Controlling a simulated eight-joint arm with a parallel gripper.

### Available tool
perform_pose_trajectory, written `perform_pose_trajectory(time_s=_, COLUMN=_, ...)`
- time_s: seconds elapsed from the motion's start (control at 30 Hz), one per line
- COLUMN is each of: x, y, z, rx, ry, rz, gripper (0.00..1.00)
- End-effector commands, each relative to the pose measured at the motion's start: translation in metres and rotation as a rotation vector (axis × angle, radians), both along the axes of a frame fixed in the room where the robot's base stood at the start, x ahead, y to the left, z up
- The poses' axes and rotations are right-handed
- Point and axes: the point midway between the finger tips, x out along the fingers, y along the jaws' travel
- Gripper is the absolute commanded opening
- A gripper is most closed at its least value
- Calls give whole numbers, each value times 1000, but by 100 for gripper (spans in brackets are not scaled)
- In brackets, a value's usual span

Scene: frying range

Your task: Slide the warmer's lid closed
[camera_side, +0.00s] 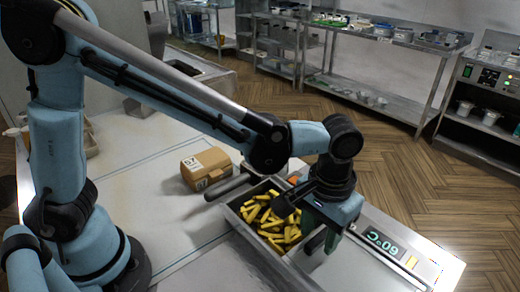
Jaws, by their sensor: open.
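The warmer (288,257) is a long metal unit with an open bin full of yellow fries. A panel reading 60°C (383,244) is at its right end. The fries (265,218) show uncovered, so the lid is not over this part. I cannot tell for sure which metal plate is the lid; a flat grey plate (225,268) lies at the front left of the bin, and a pale bar runs along the panel's near side. My gripper (322,241) points down at the bin's right end, open, with nothing seen between its fingers. Whether it touches the warmer is unclear.
A brown carton (206,168) stands on the white worktop (150,205) behind and left of the bin. A dark handle-like bar (228,187) lies between the carton and the bin. Metal shelves (380,50) stand far off across the wooden floor. The worktop's middle is clear.

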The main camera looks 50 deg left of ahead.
Motion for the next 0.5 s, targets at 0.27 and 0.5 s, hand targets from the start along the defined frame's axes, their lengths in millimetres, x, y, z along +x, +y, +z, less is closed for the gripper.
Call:
perform_pose_trajectory(time_s=0.27, x=0, y=0, z=-2, rx=0, ry=0, rz=0, gripper=45)
perform_pose_trajectory(time_s=0.5, x=0, y=0, z=-2, rx=0, ry=0, rz=0, gripper=12)
